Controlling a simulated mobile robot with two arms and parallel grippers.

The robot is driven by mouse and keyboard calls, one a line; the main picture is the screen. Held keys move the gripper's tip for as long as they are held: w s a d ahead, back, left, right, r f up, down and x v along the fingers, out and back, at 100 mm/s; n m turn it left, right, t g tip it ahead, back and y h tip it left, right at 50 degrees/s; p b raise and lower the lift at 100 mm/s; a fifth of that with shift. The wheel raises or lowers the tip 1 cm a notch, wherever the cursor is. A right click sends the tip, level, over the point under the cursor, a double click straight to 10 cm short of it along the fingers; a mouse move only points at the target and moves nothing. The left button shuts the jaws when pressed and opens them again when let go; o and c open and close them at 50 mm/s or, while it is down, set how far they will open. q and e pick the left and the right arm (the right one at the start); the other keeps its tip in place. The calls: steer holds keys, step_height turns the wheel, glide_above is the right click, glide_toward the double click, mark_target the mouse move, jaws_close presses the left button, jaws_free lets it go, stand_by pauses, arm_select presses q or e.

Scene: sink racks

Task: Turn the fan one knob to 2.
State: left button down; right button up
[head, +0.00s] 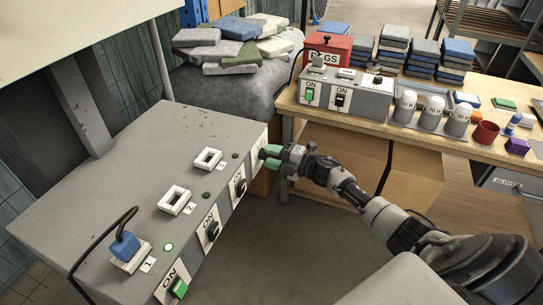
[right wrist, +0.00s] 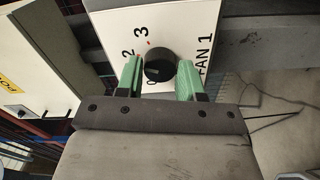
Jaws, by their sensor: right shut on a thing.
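The fan one knob (right wrist: 158,66) is a round black dial on a white plate (right wrist: 185,22) marked FAN 1, with the numbers 3 and 2 beside it. My right gripper (right wrist: 160,78) has its green fingers on either side of the knob and is shut on it. In the head view my right gripper (head: 271,156) reaches the far right end of the large grey switch box (head: 110,150); the knob is hidden there. I cannot clearly read which number the knob points to. My left gripper is not in view.
The grey box carries white sockets, one with a blue plug (head: 125,246), and ON switches on its side. The floor between is clear.

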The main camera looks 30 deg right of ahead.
steer(key=o, duration=0.9)
steer(key=shift+d, duration=0.1)
steer(key=v, duration=1)
steer(key=shift+s+d, duration=0.2)
steer(key=shift+s, duration=0.1)
